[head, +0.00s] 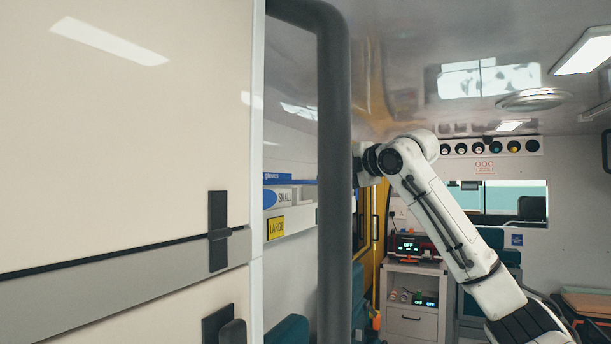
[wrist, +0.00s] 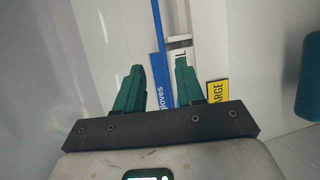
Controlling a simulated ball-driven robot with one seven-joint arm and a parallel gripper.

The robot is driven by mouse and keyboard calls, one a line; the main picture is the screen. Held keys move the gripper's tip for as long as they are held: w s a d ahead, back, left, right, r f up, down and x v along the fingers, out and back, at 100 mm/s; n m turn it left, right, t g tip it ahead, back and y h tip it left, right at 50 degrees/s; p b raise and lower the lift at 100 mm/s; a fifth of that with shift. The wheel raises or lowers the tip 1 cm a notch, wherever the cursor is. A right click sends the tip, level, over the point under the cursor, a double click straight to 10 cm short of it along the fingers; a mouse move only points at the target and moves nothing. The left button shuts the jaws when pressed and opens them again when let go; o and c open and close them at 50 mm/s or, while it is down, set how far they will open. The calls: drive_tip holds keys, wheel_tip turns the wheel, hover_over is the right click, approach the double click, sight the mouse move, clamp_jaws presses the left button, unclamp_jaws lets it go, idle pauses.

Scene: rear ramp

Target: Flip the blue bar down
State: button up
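The blue bar (head: 291,181), lettered "gloves", runs along the top of the white wall rack in the head view, seen past a dark grey pole. In the wrist view the blue bar (wrist: 158,42) runs up the picture from between the green fingers. My gripper (wrist: 159,68) is open, with a gap between its two fingers. The bar shows in that gap, but I cannot tell whether the fingers are level with it or short of it. In the head view the pole hides my gripper.
A white strip (wrist: 178,42) and a yellow "LARGE" label (wrist: 218,91) lie right of the bar in the wrist view. The dark grey pole (head: 334,200) stands close to my arm. A cream cabinet door (head: 120,130) fills the left. A teal cushion (wrist: 309,75) is at far right.

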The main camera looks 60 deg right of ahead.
sight(306, 182)
drive_tip(key=p+x, duration=0.3)
drive_tip(key=x, duration=0.5)
drive_tip(key=shift+w, duration=0.2)
drive_tip(key=shift+w+d+f, duration=0.3)
drive_tip(key=shift+w+d, duration=0.05)
drive_tip(key=shift+w, duration=0.35)
clamp_jaws()
